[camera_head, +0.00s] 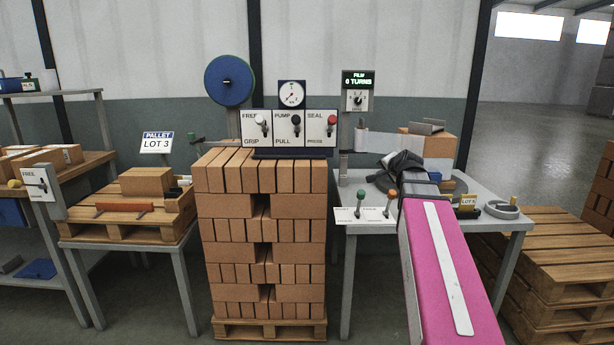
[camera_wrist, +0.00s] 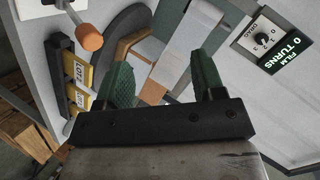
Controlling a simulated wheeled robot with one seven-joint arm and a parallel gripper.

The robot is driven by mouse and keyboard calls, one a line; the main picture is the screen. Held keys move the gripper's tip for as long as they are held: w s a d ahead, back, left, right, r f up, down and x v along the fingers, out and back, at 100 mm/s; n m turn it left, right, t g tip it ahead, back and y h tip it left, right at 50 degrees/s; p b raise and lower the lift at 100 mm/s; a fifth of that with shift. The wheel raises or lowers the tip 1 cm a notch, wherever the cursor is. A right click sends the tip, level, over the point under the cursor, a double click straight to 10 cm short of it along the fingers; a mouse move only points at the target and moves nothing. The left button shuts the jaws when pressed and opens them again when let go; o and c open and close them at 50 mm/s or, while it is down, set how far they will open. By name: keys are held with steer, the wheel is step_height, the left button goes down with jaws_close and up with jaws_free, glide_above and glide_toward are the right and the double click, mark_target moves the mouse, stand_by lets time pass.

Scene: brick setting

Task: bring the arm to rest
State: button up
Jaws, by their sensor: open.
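My pink arm reaches from the lower right over the right-hand grey table (camera_head: 490,200). My gripper (camera_head: 393,172) is at its far end, dark and partly hidden, above the table. In the wrist view my gripper (camera_wrist: 163,80) shows two green fingers standing apart, with nothing clearly held between them. A pale grey strip and a brown block show beyond the fingers; I cannot tell their distance.
An orange-knobbed lever (camera_wrist: 89,38) and yellow lot tags (camera_wrist: 76,70) lie left in the wrist view. The film counter (camera_head: 358,80) reads 0 TURNS. A tall brick stack (camera_head: 228,232) stands left of the table, under a lever panel (camera_head: 290,128). Pallets (camera_head: 550,240) stand right.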

steer(key=s+a+f+n+g, duration=0.2)
steer(key=s+f, duration=0.1)
steer(key=f, duration=0.5)
steer(key=s+a+f+n+g, duration=0.2)
steer(key=s+a+f+g, duration=0.15)
steer(key=f, duration=0.45)
steer(key=s+a+f+n+g, duration=0.2)
steer(key=s+f, duration=0.2)
steer(key=f, duration=0.4)
steer(key=s+a+f+n+g, duration=0.1)
steer(key=s+f+n+g, duration=0.1)
steer(key=s+f, duration=0.5)
steer(key=s+a+f+n+g+h, duration=0.1)
steer(key=s+f+n+g, duration=0.1)
steer(key=s+f, duration=0.5)
steer(key=shift+a+f+g+h, duration=0.15)
steer(key=shift+a+g+h, duration=0.15)
steer(key=shift+g, duration=0.55)
